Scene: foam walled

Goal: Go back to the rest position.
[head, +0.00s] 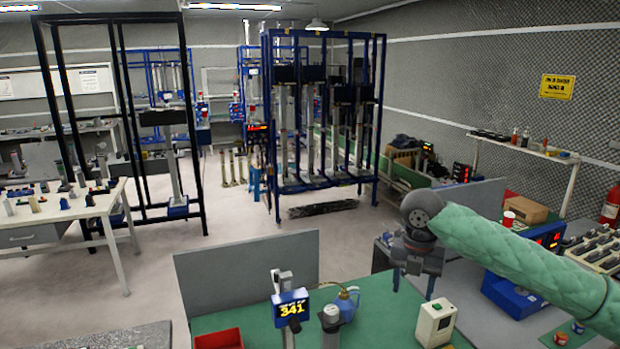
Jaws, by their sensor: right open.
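My right arm comes in from the right in a green quilted sleeve. My right gripper (412,282) hangs below its round grey wrist, pointing down, with its two fingers apart. Nothing shows between the fingers. It appears above the far part of the workbench, near the white box-shaped device (435,322); I cannot tell its exact height. My left arm and left gripper are not in view.
Blue instruments (515,294) and a red cup (509,218) are at right. Open floor lies beyond.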

